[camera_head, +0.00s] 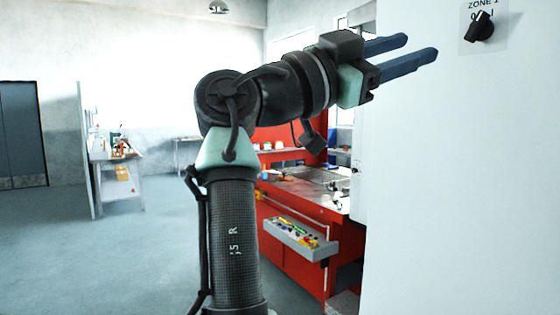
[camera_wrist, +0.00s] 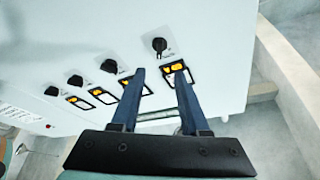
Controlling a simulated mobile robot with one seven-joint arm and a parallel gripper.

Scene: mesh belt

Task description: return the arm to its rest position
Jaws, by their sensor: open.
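My arm stands up in the middle of the head view, bent at the elbow and reaching right toward a white panel (camera_head: 450,200). My gripper (camera_head: 420,52) is open, its two blue fingers apart with nothing between them. In the wrist view my gripper (camera_wrist: 157,75) points at the white panel (camera_wrist: 130,35), which carries a row of black knobs, one of them a knob (camera_wrist: 159,45) just beyond the fingertips. I cannot tell whether the fingers touch the panel.
A black knob (camera_head: 481,27) under a zone label is on the panel, right of my gripper. A red workbench (camera_head: 300,265) with a grey tray stands behind my arm. A table (camera_head: 120,190) stands farther left. The floor (camera_head: 90,260) at left is clear.

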